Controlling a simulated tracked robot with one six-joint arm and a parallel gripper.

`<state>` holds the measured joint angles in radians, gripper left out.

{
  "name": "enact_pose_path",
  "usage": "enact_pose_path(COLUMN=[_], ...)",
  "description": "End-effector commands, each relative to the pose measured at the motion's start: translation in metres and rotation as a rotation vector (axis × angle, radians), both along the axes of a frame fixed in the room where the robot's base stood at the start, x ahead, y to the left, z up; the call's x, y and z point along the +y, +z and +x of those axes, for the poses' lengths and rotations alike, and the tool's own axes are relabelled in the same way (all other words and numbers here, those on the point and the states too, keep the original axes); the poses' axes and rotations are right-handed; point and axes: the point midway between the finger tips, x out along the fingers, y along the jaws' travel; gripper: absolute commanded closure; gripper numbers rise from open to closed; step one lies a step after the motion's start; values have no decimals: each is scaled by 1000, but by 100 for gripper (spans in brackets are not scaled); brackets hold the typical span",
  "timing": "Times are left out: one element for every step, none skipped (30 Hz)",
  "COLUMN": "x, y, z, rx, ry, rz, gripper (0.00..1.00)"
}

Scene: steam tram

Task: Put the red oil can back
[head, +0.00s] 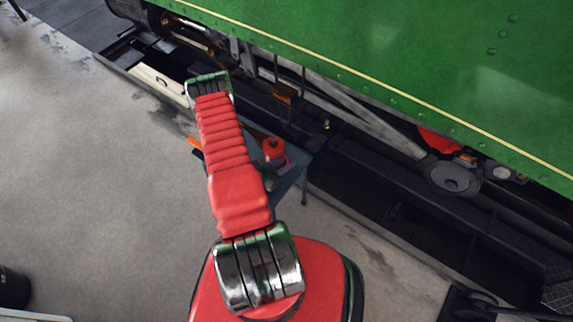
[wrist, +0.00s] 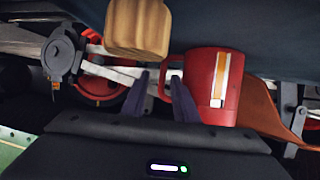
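A small red object with a round top (head: 273,149), possibly the oil can, stands on a small dark blue-grey table (head: 303,190) beside the tram. In the wrist view a red, mug-like vessel (wrist: 203,85) with an orange and white stripe is to the right of my gripper (wrist: 160,77). I cannot tell whether this is the oil can. My gripper's two dark fingers are apart, with nothing seen held between them. The right finger overlaps the vessel's left edge in the picture; contact cannot be told. In the head view my red arm hides the gripper and part of the table.
A wooden block-like piece (wrist: 138,28) is near the vessel, above my fingers in the wrist view. An orange-brown item (wrist: 262,105) is at its right. The green tram (head: 400,70), with rods and wheels, stands over a dark pit behind the table.

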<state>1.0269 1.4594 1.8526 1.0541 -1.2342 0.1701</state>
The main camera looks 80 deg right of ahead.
Motion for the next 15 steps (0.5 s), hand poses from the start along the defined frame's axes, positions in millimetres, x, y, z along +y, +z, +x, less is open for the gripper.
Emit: enact_pose_path(x=[5, 8, 13, 16, 19, 24, 27, 30, 34, 37, 41, 45, 48, 51, 55], y=[3, 5, 7, 8, 10, 13, 14, 16, 18, 20, 21, 24, 25, 27, 29], z=[5, 6, 9, 12, 14, 16, 18, 20, 23, 25, 26, 29, 31, 33, 36], rx=[0, 1, 1, 1, 1, 1, 1, 1, 1, 1, 2, 0, 1, 1, 1], ry=[4, 5, 4, 4, 4, 5, 4, 4, 5, 4, 3, 4, 4, 3, 4], rz=[0, 1, 2, 1, 0, 1, 1, 0, 1, 1, 1, 0, 0, 1, 1], gripper=[73, 73, 73, 73, 73, 73, 73, 73, 73, 73, 73, 73, 73, 73, 73])
